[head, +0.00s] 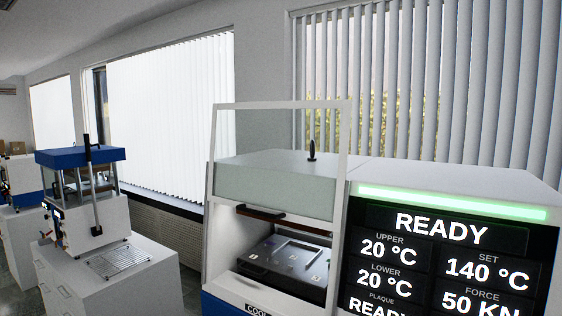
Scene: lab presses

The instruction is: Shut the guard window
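The guard window (281,104) is a clear pane in a thin white frame on the front of the near press (435,172). It is raised, with its top bar standing well above the press top. A dark bar-like handle (260,213) shows near its lower edge. Below it the press opening is uncovered, and a dark plate (285,262) with a lighter square recess is visible inside. Neither of my grippers is in view.
The lit display panel (440,255) to the right of the opening reads READY. A small black knob (312,150) stands up behind the pane. A blue-topped press (80,156) stands on a white cabinet (115,285) at the left, apart from the near press.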

